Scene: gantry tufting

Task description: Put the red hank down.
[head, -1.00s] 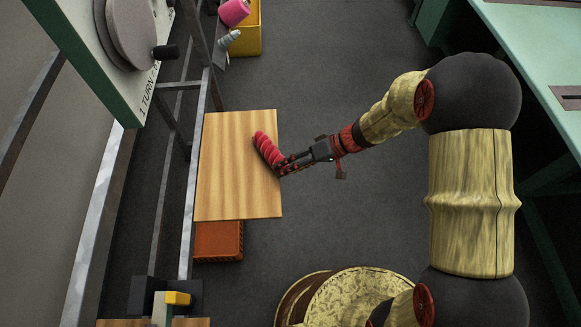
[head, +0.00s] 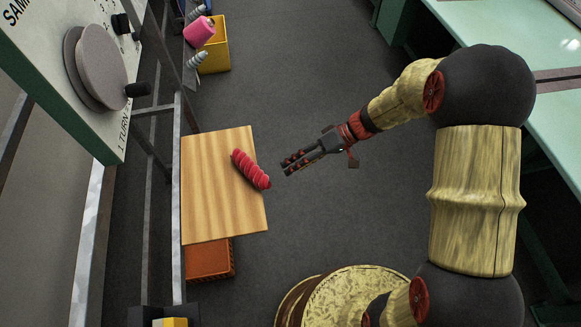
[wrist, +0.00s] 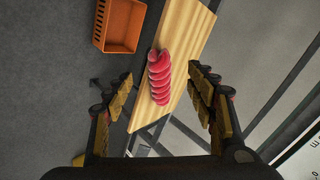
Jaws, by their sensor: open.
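The red hank (head: 250,169), a twisted bundle, lies on the wooden board (head: 205,205) near its right edge in the head view. It also shows in the wrist view (wrist: 159,77), lying on the board between and beyond the fingers. My gripper (head: 284,166) is open and empty. It is to the right of the hank, off the board's edge, with a clear gap between its fingertips and the hank. In the wrist view my gripper's two fingers (wrist: 163,88) stand wide apart, and neither touches the hank.
An orange crate (head: 209,260) sits below the board. A yellow bin (head: 214,55) with a pink cone (head: 199,32) near it is at the top. A metal frame and a panel with a grey crank wheel (head: 100,65) stand at left. The floor right of the board is clear.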

